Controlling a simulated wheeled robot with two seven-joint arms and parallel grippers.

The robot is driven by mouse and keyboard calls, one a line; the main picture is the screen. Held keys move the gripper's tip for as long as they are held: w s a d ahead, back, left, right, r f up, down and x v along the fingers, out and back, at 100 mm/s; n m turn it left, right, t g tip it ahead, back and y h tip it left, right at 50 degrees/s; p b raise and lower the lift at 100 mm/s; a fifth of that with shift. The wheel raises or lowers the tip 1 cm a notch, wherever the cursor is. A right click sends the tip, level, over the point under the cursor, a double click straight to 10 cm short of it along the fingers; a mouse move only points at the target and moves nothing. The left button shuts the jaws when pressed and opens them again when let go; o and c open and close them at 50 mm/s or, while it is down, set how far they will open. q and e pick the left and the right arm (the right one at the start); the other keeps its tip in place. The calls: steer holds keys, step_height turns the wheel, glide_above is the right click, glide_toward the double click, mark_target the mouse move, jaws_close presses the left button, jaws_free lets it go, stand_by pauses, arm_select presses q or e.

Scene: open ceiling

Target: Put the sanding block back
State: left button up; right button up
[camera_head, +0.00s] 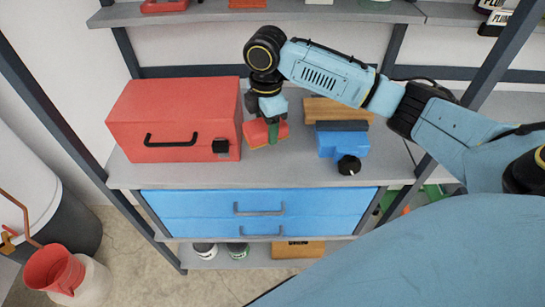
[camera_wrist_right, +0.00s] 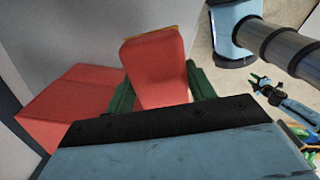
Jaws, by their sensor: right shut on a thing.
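The sanding block (camera_head: 256,134) is red with a thin tan layer along one edge. It also shows in the right wrist view (camera_wrist_right: 157,68), between two green fingers. My right gripper (camera_head: 273,132) is shut on it and holds it just right of the red toolbox (camera_head: 172,117), over the workbench shelf (camera_head: 284,172). I cannot tell whether the block touches the shelf. My left gripper is not in view.
A blue vise (camera_head: 343,142) with a black knob stands to the right, before a wooden piece (camera_head: 337,110). Blue drawers (camera_head: 258,208) are below. The shelf front between toolbox and vise is clear.

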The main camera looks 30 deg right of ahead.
mark_target(273, 159)
steer(key=n, duration=0.1)
steer(key=d+n, duration=0.2)
steer(key=n, duration=0.1)
steer(key=shift+w+f, duration=0.3)
steer(key=shift+f, duration=0.45)
step_height(273, 159, down, 9)
steer(key=shift+d+f, duration=0.1)
steer(key=shift+f, duration=0.1)
steer(key=shift+f, duration=0.2)
steer(key=o, duration=1)
steer(key=shift+c, duration=0.2)
step_height(273, 159, up, 12)
steer(key=shift+r+p, duration=0.25)
steer(key=shift+p, duration=0.1)
